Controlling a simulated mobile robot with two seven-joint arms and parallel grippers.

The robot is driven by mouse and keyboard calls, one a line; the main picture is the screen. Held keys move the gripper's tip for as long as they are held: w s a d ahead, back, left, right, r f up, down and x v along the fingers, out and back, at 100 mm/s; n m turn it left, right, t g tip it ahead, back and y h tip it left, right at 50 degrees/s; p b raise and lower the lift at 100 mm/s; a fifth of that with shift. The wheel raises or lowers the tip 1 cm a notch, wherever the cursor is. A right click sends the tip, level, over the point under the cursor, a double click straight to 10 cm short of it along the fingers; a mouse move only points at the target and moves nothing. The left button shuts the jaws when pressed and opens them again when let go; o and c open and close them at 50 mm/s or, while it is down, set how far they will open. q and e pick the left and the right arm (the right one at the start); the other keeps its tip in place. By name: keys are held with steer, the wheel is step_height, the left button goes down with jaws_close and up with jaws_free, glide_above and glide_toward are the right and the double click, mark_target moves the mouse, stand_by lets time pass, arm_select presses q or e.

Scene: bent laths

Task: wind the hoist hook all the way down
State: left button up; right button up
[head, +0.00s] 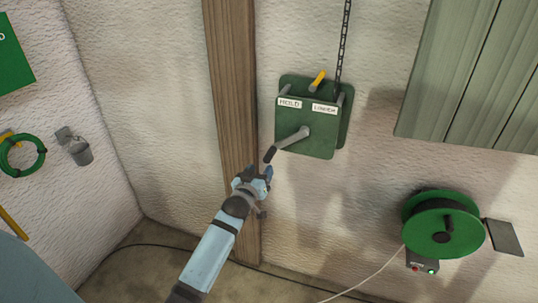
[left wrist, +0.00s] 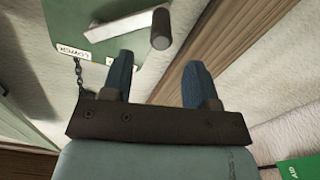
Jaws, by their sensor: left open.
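The hoist's green winch box (head: 303,125) is on the wall, with labels HOLD (head: 290,103) and LOWER (head: 324,109). A yellow lever (head: 318,80) leans right at its top, on the LOWER side. A grey crank arm (head: 290,141) points down-left and ends in a dark handle (head: 270,155). A chain (head: 343,45) runs up from the box. The hook is not in view. My left gripper (head: 262,171) is open just below the handle. In the left wrist view the handle (left wrist: 161,30) lies ahead of the gap between the blue fingertips (left wrist: 157,65), apart from them.
A wooden post (head: 232,90) stands left of the box, behind my left arm. A green cable reel (head: 440,225) is at lower right, near a small switch box (head: 422,263). Grey-green panels (head: 475,75) fill the upper right.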

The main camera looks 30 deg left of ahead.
mark_target(269, 155)
arm_select(q)
steer(key=x, duration=0.8)
steer(key=shift+w+p, duration=0.3)
steer(key=shift+p, duration=0.05)
jaws_close()
